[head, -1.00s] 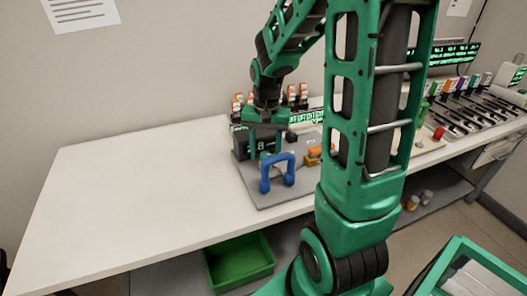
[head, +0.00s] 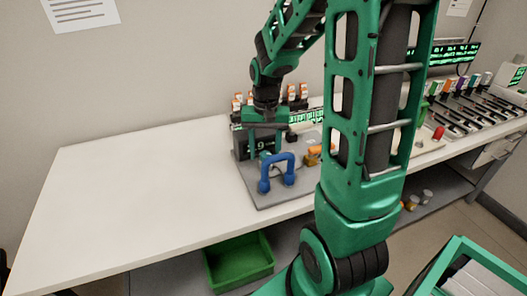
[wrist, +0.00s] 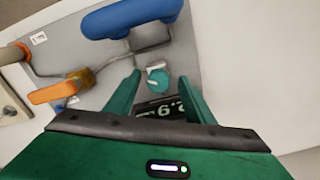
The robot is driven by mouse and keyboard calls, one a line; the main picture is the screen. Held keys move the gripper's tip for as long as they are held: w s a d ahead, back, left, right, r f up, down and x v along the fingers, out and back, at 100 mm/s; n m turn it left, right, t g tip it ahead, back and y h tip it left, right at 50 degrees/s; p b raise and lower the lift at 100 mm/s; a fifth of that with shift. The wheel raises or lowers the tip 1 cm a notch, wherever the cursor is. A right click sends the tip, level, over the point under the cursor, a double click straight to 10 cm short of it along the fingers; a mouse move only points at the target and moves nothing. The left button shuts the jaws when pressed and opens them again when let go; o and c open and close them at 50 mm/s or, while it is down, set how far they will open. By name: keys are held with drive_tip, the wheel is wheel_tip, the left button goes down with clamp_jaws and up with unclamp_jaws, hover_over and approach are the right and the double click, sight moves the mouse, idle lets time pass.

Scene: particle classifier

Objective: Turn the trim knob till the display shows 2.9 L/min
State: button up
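The trim knob (wrist: 158,84), teal with a white pointer, shows between the fingertips of my gripper (wrist: 160,74) in the wrist view. Gaps show on both sides of the knob, and the fingers are apart. The display (wrist: 160,107) is partly covered by my gripper; its visible digits look like 2.9, seen rotated. In the head view my gripper (head: 265,151) hangs in front of the dark display box (head: 240,141), where a 9 shows. The knob is mostly hidden there.
A blue arched handle (head: 277,170) stands close in front of my gripper on the grey panel (head: 262,197). An orange lever (head: 313,158) is to the right. The white bench (head: 140,190) is clear at left. A green bin (head: 240,262) sits below.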

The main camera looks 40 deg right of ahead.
sight(265, 154)
wheel_tip(265, 154, up, 11)
drive_tip(key=shift+f, duration=0.15)
idle(0.6)
idle(0.4)
drive_tip(key=shift+n, duration=0.3)
drive_tip(key=s, duration=0.9)
drive_tip(key=shift+s+d, duration=0.15)
drive_tip(key=shift+s, duration=0.05)
drive_tip(key=s+f+n, duration=0.1)
drive_tip(key=s+f, duration=0.2)
drive_tip(key=s, duration=0.8)
drive_tip(key=shift+s+a, duration=0.2)
drive_tip(key=shift+a, duration=0.2)
drive_tip(key=shift+w, duration=0.1)
drive_tip(key=shift+w+f, duration=0.25)
drive_tip(key=shift+w, duration=0.25)
